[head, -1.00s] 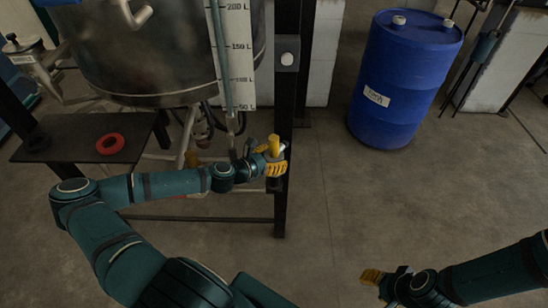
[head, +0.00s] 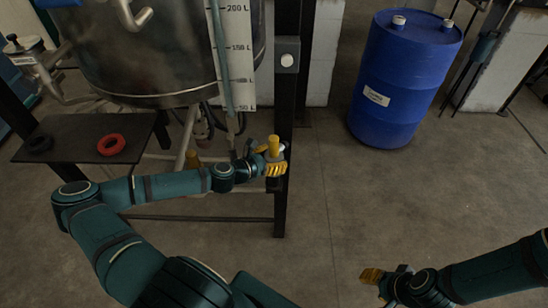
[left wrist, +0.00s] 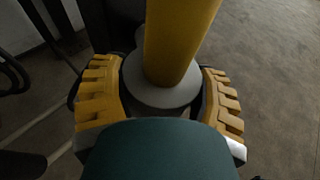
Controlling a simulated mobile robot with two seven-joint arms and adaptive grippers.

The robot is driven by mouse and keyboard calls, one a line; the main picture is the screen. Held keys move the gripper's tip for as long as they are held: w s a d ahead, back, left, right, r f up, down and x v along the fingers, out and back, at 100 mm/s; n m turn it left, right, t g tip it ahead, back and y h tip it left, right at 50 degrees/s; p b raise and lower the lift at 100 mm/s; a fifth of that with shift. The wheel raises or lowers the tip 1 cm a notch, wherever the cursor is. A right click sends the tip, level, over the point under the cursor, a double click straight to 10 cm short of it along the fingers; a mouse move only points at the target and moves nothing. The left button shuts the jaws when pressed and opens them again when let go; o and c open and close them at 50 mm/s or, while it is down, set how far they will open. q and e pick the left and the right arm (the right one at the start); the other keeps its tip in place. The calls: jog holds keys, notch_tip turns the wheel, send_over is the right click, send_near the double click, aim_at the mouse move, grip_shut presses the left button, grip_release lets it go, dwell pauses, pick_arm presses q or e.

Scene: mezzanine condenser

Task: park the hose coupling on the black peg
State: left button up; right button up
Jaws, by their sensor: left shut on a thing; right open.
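My left gripper (head: 276,168) is shut on the hose coupling, an upright yellow cylinder (head: 273,146) with a round grey collar, close beside the black upright post. In the left wrist view, the yellow cylinder (left wrist: 178,40) rises from the grey collar (left wrist: 160,92), with a yellow ridged finger on each side. I cannot make out the black peg apart from the dark post; whether the coupling touches it is hidden. My right gripper (head: 372,276) is open and empty over the floor at the lower right.
A steel tank (head: 150,55) with a litre scale (head: 238,55) stands behind the post (head: 284,110). A dark shelf (head: 75,150) at left bears a red ring (head: 111,145) and a black ring (head: 39,143). A blue drum (head: 405,75) stands at right. The floor between is clear.

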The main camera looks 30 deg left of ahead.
pick_arm(q)
jog(key=shift+f+b, duration=2.25)
jog(key=shift+f, duration=1.05)
jog(key=o, duration=1.4)
jog(key=shift+s, duration=0.1)
jog(key=v, duration=1.2)
